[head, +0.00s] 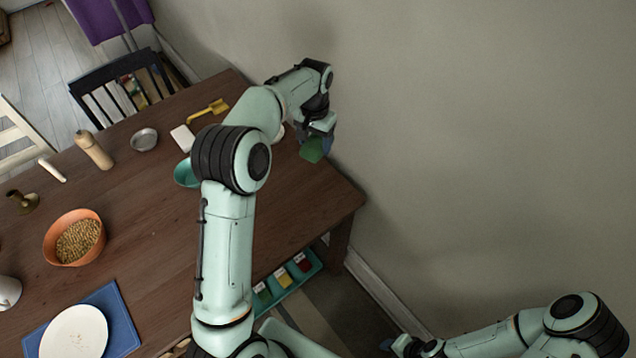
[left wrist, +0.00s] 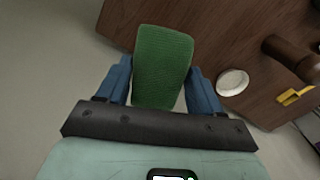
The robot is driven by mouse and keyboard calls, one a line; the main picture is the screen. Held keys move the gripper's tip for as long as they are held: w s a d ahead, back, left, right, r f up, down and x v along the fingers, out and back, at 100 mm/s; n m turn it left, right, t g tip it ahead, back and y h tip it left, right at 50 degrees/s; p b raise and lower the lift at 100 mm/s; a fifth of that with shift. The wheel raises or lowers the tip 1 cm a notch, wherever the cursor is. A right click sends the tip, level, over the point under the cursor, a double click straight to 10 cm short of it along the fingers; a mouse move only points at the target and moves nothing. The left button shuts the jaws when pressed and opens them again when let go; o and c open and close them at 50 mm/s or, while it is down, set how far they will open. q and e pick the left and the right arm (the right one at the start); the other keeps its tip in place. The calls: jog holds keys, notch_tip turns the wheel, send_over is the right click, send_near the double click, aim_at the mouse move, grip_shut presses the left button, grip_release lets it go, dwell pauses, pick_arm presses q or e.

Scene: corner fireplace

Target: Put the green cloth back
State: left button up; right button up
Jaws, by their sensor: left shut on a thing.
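The green cloth (left wrist: 162,62) is held between the two blue fingers of my left gripper (left wrist: 163,88) in the left wrist view. In the head view the cloth (head: 312,149) shows as a small green patch below my left gripper (head: 322,147), over the far right part of the table near the wall. Whether the cloth touches the table cannot be told. My right gripper (head: 388,345) is low at the bottom right, off the table by the floor; its fingers are too small to read. A teal tray (head: 285,281) with green, yellow and red items is below the table's right edge.
The wooden table (head: 150,235) holds an orange bowl of grain (head: 62,220), a white plate (head: 75,335) on a blue mat (head: 122,325), a teal bowl (head: 184,173), a metal bowl (head: 144,139), a pepper mill (head: 94,150) and a yellow tool (head: 210,109). The table's right corner is clear.

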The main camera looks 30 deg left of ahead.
pick_arm(q)
notch_tip(320, 180, down, 15)
jog(key=shift+s+a+b, duration=0.1)
jog(key=shift+s+b, duration=0.05)
jog(key=shift+b, duration=0.4)
jog(key=shift+f, duration=2.4)
pick_arm(e)
jog(key=shift+s+f, duration=0.8)
pick_arm(q)
jog(key=shift+f, duration=0.15)
jog(key=o, duration=1)
notch_tip(320, 180, up, 12)
jog(key=shift+r, duration=0.2)
pick_arm(e)
jog(key=shift+w+r, duration=0.2)
